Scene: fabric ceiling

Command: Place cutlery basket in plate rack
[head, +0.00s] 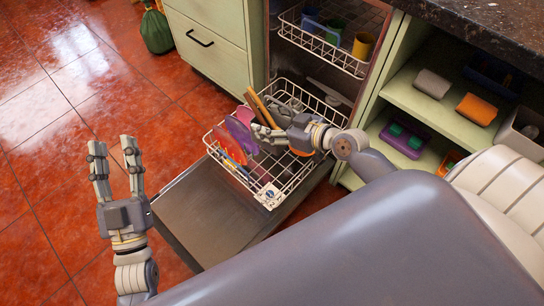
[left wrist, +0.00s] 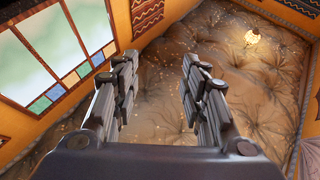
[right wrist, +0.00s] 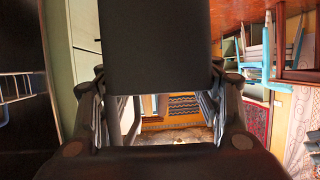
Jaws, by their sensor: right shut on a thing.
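My right gripper (head: 266,134) reaches over the plate rack (head: 240,183), a white wire rack pulled out above the open dishwasher door. It is shut on what I take to be the cutlery basket, a broad dark face (right wrist: 155,45) between the fingers in the right wrist view. In the head view a tan upright piece (head: 262,108) beside the fingers seems part of it; the gripper hides the rest. I cannot tell whether it touches the rack floor. My left gripper (head: 112,152) is open and empty, pointing up, left of the door; its spread fingers show in the left wrist view (left wrist: 157,85).
Purple plates (head: 240,132) stand at the rack's left side. The upper rack (head: 325,45) holds several cups. The open door (head: 195,225) lies below. Shelves (head: 440,110) with boxes and rolls are at right, under a dark counter (head: 490,35). Red floor at left is mostly clear.

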